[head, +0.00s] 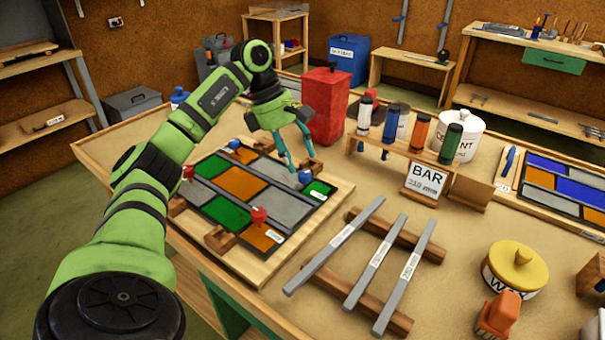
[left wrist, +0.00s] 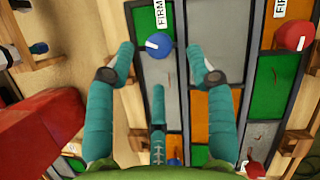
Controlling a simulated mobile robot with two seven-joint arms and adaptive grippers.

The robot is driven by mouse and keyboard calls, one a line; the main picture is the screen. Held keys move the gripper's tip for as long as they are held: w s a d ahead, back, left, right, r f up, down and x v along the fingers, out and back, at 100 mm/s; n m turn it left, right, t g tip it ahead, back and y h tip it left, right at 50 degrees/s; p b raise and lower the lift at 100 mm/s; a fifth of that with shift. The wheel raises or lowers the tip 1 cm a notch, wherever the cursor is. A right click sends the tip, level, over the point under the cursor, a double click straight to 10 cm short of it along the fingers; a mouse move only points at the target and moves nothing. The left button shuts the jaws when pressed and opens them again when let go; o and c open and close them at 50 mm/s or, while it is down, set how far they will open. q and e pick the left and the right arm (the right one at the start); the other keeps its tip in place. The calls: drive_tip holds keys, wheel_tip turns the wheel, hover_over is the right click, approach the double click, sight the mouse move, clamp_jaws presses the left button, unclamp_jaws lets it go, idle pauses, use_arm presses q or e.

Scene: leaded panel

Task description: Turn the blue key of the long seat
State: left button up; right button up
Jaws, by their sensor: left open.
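The leaded panel (head: 190,212) lies on the bench, with green, orange and grey panes in dark strips. A blue key (head: 305,177) sits at its right end beside a white label. In the left wrist view this blue key (left wrist: 158,45) has a white pointer mark and stands by a label reading "FIRM". My left gripper (head: 303,164) is open above it, its teal fingers on either side, apart from the key. Another blue key (head: 234,144) is at the panel's far side. Red keys (head: 259,215) (head: 188,171) are on the near and left sides. My right gripper is out of view.
A red container (head: 326,105) stands close behind the gripper. A wooden rack (head: 400,149) of several coloured tubes and a "BAR" sign (head: 425,182) are to the right. Grey bars (head: 375,262) lie on wooden strips in front. Wooden blocks (head: 220,238) line the panel edge.

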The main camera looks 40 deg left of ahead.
sight(304, 173)
use_arm(q)
drive_tip(key=x, duration=0.4)
drive_tip(key=shift+d+f, duration=0.1)
drive_tip(key=shift+f, duration=0.25)
drive_tip(key=shift+w, duration=0.1)
clamp_jaws()
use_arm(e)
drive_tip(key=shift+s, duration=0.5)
